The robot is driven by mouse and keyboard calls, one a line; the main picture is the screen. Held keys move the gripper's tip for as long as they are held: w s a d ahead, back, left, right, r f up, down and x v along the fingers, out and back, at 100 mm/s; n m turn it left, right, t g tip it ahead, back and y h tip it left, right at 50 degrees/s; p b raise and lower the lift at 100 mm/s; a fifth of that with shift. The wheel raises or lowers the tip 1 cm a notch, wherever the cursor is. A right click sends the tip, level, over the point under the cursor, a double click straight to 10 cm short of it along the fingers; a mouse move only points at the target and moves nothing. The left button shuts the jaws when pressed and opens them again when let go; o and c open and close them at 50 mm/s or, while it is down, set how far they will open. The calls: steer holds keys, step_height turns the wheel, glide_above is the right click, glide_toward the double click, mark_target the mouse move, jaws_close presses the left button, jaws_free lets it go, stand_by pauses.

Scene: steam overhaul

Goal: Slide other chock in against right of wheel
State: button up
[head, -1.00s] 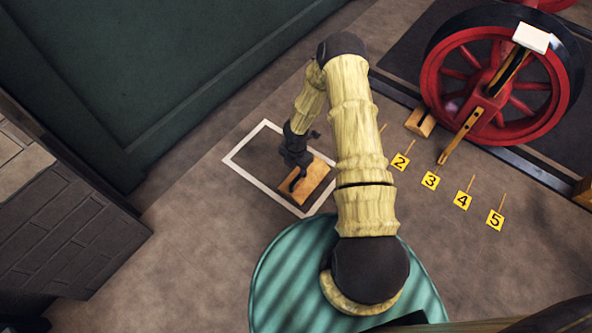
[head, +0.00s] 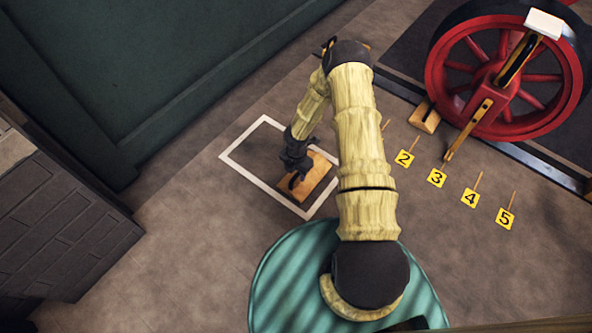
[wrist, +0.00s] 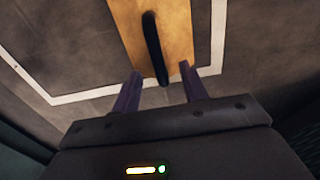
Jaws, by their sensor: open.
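A wooden chock (head: 319,176) with a black handle lies on the floor inside a white outlined rectangle (head: 240,167). My gripper (head: 297,179) is low over its left side, partly hiding it. In the wrist view the chock (wrist: 181,28) is ahead, and its black handle (wrist: 152,45) reaches down toward the gap between my open fingers (wrist: 161,82). I cannot tell whether they touch it. The red spoked wheel (head: 487,103) with a black rim stands at upper right. Another wooden chock (head: 425,117) sits at the wheel's lower left.
Yellow numbered markers, such as 3 (head: 436,178), stand on the floor below the wheel. A rail (head: 545,165) runs under the wheel. A dark green wall panel (head: 150,60) and a brick block (head: 60,220) are at left. Floor between the rectangle and markers is mostly clear.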

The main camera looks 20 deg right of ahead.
steer(key=shift+f+b, duration=0.7)
steer(key=shift+f, duration=0.8)
jaws_close()
steer(key=shift+r, duration=0.2)
steer(key=shift+r+p, duration=1.4)
